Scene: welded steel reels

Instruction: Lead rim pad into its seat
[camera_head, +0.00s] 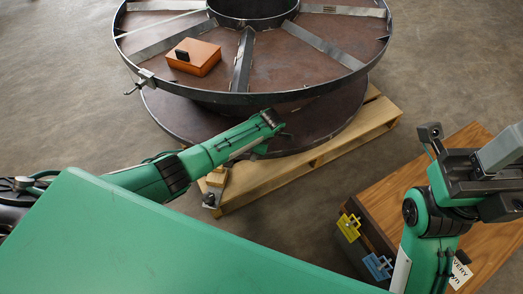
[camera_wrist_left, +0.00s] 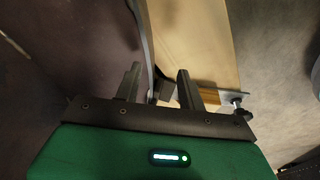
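The steel reel (camera_head: 215,95) stands on a wooden pallet (camera_head: 320,155). The seat is not clearly recognisable. My right gripper (camera_head: 480,165) is raised at the right; its fingers are unclear.
An orange box (camera_head: 193,57) with a black top piece lies on the upper flange. A clamp (camera_head: 140,80) grips that flange's left rim. A screw fitting (camera_wrist_left: 240,108) sits at the pallet corner. A wooden bench (camera_head: 385,190) with yellow and blue pieces is at right.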

